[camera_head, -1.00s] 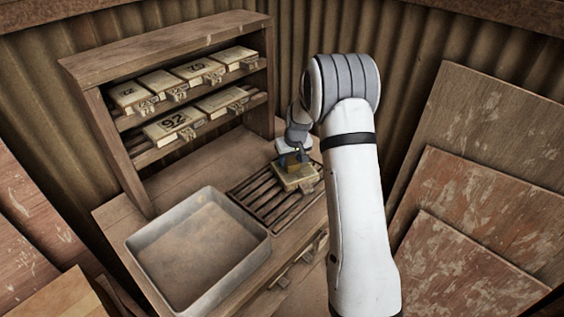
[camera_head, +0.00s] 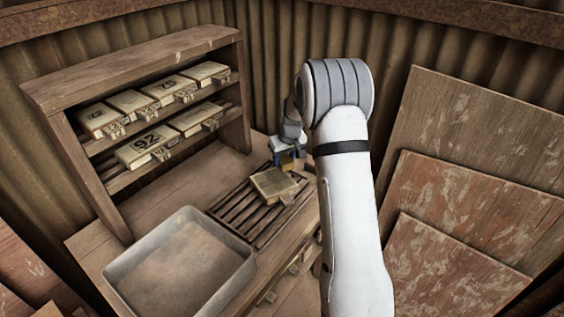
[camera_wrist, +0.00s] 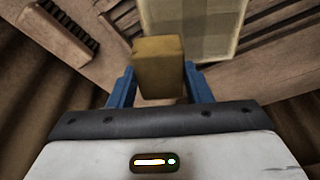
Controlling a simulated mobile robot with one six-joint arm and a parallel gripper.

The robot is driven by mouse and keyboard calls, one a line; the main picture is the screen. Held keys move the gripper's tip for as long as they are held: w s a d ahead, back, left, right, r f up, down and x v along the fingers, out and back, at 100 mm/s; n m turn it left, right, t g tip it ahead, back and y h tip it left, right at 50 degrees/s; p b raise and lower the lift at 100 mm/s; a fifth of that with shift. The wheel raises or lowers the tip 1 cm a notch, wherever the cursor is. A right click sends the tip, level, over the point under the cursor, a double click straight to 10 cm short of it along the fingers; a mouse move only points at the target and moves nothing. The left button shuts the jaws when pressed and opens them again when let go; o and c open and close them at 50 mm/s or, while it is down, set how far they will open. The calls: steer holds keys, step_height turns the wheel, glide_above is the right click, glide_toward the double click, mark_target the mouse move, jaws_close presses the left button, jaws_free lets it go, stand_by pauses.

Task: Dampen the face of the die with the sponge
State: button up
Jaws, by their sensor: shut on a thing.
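The die, a pale beige block (camera_head: 272,182), lies on the dark slatted rack (camera_head: 236,208) on the bench. Its pale, faintly gridded face (camera_wrist: 195,28) fills the top middle of the wrist view. My gripper (camera_wrist: 160,74) has blue fingers shut on the sponge, a small yellow-brown block (camera_wrist: 158,52). The sponge overlaps the near edge of the die in that view; I cannot tell whether they touch. In the head view my gripper (camera_head: 289,160) is just beyond the die, at its upper right, and the sponge is not clear there.
A metal tray (camera_head: 250,262) stands in front of the rack. A wooden shelf (camera_head: 130,62) at the left holds several numbered blocks with tags. Boards (camera_head: 480,130) lean at the right. A dark-bristled brush-like thing (camera_wrist: 60,25) shows at the wrist view's upper left.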

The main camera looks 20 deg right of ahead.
steer(key=shift+r+p, duration=0.75)
steer(key=shift+r, duration=1.3)
steer(key=shift+f, duration=0.1)
